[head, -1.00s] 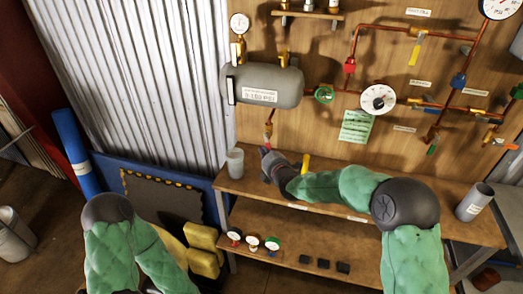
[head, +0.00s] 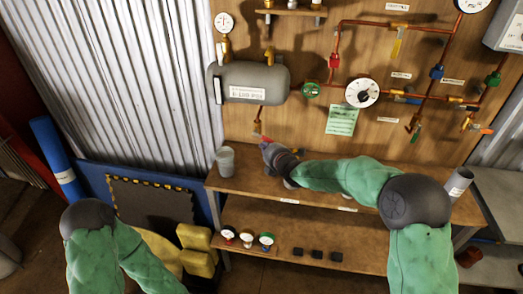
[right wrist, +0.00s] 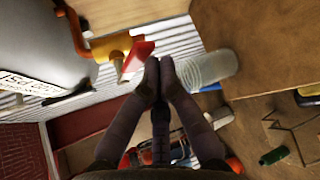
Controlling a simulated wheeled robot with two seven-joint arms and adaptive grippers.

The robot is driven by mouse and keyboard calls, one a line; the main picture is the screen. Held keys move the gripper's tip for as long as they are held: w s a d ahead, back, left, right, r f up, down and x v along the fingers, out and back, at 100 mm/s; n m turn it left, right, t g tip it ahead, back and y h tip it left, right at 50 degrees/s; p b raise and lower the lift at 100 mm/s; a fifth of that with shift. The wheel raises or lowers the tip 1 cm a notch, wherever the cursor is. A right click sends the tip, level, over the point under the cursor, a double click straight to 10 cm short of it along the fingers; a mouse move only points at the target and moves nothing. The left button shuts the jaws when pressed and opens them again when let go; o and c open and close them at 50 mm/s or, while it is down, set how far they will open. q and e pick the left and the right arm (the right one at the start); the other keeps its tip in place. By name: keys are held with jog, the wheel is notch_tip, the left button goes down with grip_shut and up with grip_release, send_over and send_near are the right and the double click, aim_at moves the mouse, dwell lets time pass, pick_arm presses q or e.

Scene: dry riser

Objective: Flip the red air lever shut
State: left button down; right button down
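The red air lever (right wrist: 138,55) sits on a brass valve (right wrist: 110,48) below the grey air tank (head: 250,83). In the right wrist view it points towards my fingertips. In the head view the brass valve (head: 257,127) hangs under the tank, and a small bit of red shows by my gripper. My right gripper (head: 266,146) is just below the valve. In the right wrist view its fingers (right wrist: 159,68) are together at the tips with nothing seen between them, close beside the lever's end. Whether they touch it I cannot tell. My left gripper is outside the views.
A grey cup (head: 225,160) stands on the wooden bench (head: 315,205) left of my right gripper. It also shows in the right wrist view (right wrist: 205,68). Copper pipes, gauges and other valves cover the board behind. Small gauges (head: 247,238) stand on the lower shelf.

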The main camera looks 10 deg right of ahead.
jog(key=shift+s+d+r+b, duration=0.1)
jog(key=shift+d+r+b, duration=0.25)
jog(key=shift+r, duration=0.45)
jog(key=shift+d+r, duration=0.2)
jog(key=shift+r, duration=0.3)
notch_tip(320, 180, down, 5)
jog(key=b, duration=0.4)
jog(key=s+a+r+p, duration=0.2)
jog(key=s+r+p, duration=0.1)
jog(key=s+r, duration=0.3)
jog(key=shift+s+a+r, duration=0.15)
jog(key=shift+s+a, duration=0.2)
jog(key=shift+s, duration=0.4)
